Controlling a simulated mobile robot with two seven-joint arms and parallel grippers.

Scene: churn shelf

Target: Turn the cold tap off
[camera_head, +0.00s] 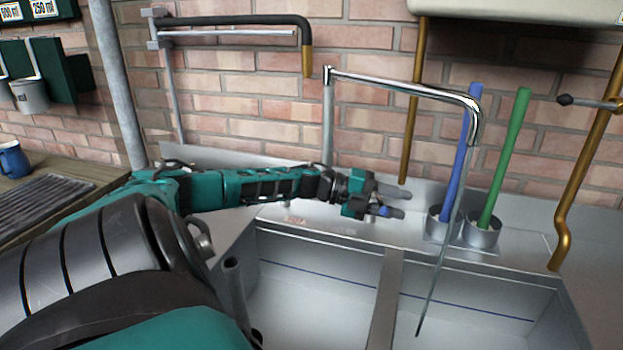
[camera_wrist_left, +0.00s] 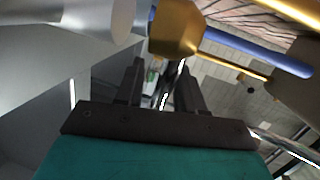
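A chrome swan-neck spout (camera_head: 405,86) rises behind the sink, and a thin stream of water (camera_head: 440,250) falls from its end into the right basin. My left gripper (camera_head: 399,200) reaches in from the left over the sink's back ledge, with its fingers apart and pointing right. A small bluish spot shows at the lower finger; I cannot tell whether it is the cold tap's handle. The cold tap is otherwise hidden by the gripper. In the left wrist view the two fingers (camera_wrist_left: 160,85) stand apart, with nothing clearly held between them. My right gripper is not in view.
Right of the gripper, a blue rod (camera_head: 461,150) and a green rod (camera_head: 506,155) stand in metal holders. Brass pipes (camera_head: 412,120) run down the brick wall. A divider (camera_head: 388,295) separates two basins.

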